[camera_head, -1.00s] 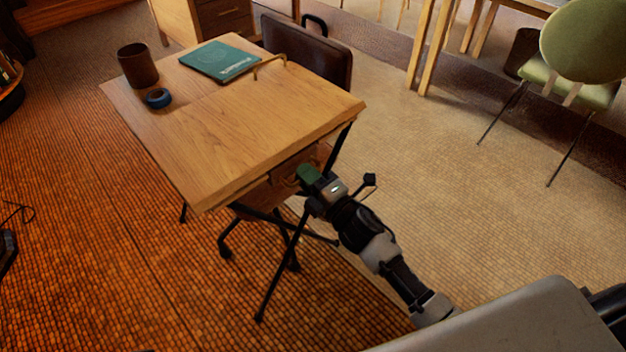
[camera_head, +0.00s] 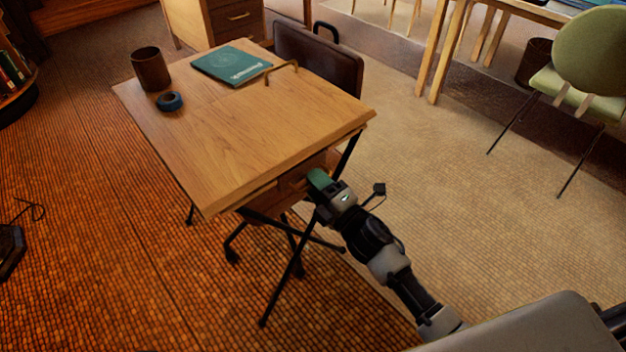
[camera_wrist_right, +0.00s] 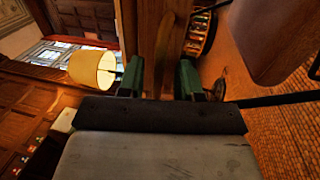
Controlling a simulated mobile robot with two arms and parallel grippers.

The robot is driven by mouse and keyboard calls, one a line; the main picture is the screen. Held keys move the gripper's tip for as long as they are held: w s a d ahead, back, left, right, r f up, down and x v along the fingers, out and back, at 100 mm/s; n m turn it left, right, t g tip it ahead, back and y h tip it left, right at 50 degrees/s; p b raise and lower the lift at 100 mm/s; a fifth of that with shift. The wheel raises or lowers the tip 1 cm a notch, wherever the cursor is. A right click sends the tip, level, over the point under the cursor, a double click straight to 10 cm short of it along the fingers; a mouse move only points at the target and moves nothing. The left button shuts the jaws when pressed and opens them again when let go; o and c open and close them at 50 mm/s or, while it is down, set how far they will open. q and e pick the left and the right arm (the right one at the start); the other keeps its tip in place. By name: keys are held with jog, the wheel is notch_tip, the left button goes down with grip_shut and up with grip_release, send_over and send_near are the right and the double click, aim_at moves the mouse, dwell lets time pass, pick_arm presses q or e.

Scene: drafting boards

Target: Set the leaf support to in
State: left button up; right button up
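The wooden drafting table (camera_head: 250,130) stands on thin dark legs. Below the right part of its front edge is a wooden piece (camera_head: 296,184), partly hidden by my right gripper; I cannot tell for sure whether it is the leaf support. My right gripper (camera_head: 318,180) has green fingertips right by this piece, just under the tabletop. In the right wrist view its two green fingers (camera_wrist_right: 161,78) stand apart, with a wooden part (camera_wrist_right: 160,40) showing between and beyond them. Contact is not clear. My left gripper is out of view.
A brown cup (camera_head: 151,70), a blue tape roll (camera_head: 169,102) and a green book (camera_head: 230,65) lie on the tabletop. A green chair (camera_head: 590,60) stands far right. The carpet between is clear.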

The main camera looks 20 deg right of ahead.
jog(key=v, duration=1)
